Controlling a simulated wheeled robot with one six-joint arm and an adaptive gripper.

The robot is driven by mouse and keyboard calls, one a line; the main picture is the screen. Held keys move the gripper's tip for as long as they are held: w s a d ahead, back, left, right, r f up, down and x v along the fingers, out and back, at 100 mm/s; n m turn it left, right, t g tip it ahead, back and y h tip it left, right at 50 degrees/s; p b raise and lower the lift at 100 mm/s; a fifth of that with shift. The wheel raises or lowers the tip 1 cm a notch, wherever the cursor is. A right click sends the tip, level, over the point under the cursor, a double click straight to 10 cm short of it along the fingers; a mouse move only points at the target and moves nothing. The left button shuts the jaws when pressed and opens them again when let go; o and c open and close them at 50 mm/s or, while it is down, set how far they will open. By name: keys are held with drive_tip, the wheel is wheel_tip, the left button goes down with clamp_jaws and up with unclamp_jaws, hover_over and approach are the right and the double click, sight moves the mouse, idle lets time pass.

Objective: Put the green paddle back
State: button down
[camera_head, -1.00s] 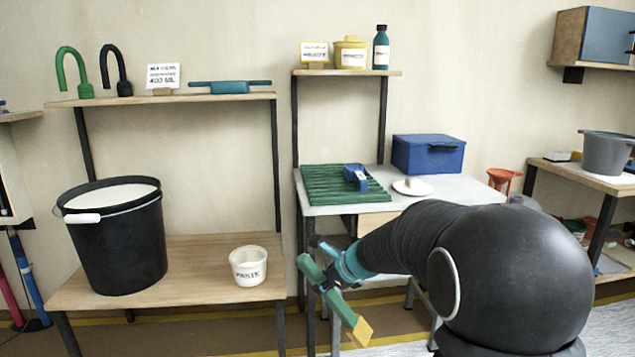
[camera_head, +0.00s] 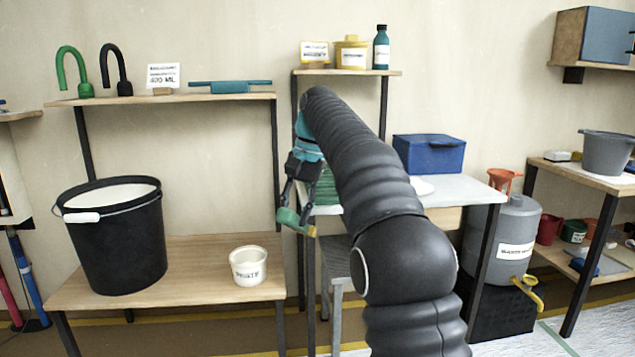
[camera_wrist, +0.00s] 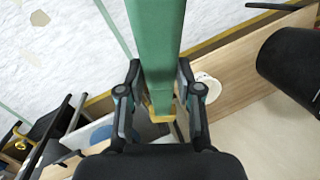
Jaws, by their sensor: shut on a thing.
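The green paddle (camera_head: 287,216) is in my gripper (camera_head: 298,192), in front of the gap between the wooden bench and the grey table. In the head view it is seen nearly end-on, with a small yellow part at its right end. In the wrist view the paddle (camera_wrist: 156,40) is a long green bar running up from between the fingers of my gripper (camera_wrist: 160,88), with a yellow part (camera_wrist: 160,107) near them. My gripper is shut on it. The exact contact is partly hidden.
A black bucket (camera_head: 118,245) and white tub (camera_head: 248,266) stand on the wooden bench (camera_head: 200,295). Above it, a shelf (camera_head: 160,99) holds green and black hooks, a sign and a teal roller. The grey table (camera_head: 465,190) bears a green ridged mat (camera_head: 326,190) and blue box (camera_head: 428,154).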

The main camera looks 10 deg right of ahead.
drive_tip(key=s+d+r+n+t+h, duration=0.1)
drive_tip(key=d+r+t, duration=0.1)
drive_tip(key=d, duration=0.6)
drive_tip(key=s+d+r+n+t+h, duration=0.1)
drive_tip(key=d+r, duration=0.3)
drive_tip(key=d, duration=0.4)
drive_tip(key=shift+s+d+r+n+t+h, duration=0.15)
drive_tip(key=shift+s+r+n+t+h, duration=0.2)
drive_tip(key=shift+s+n+t, duration=0.4)
drive_tip(key=shift+t+h, duration=0.25)
drive_tip(key=shift+t, duration=0.1)
